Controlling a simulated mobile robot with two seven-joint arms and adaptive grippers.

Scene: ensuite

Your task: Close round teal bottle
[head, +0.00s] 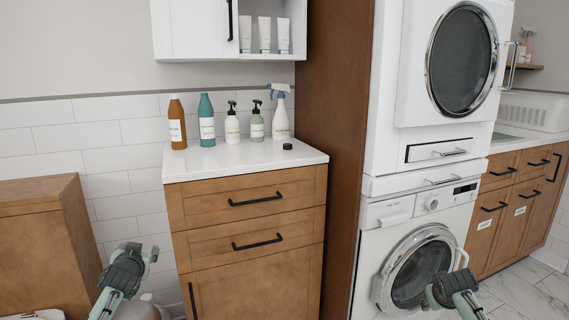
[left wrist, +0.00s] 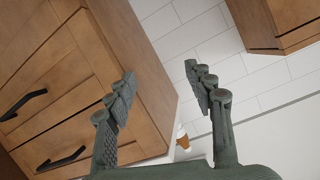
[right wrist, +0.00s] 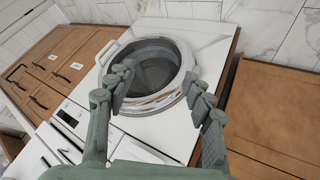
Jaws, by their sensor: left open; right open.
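A round teal bottle (head: 207,121) with a white label stands upright on the white counter (head: 245,163) in the head view. Its top is too small to tell whether it carries a cap. A small black cap (head: 287,146) lies on the counter near its right front part, apart from the bottles. My left gripper (head: 137,256) is open and empty, low and left of the wooden cabinet. Its open fingers also show in the left wrist view (left wrist: 160,80). My right gripper (head: 450,283) is open and empty in front of the washing machine; its fingers show in the right wrist view (right wrist: 158,78).
An orange-brown bottle (head: 177,124) stands left of the teal one. A white pump bottle (head: 232,126), a green pump bottle (head: 257,125) and a white spray bottle (head: 281,118) stand to its right. A white wall cabinet (head: 190,30) hangs above. The counter's front is mostly clear.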

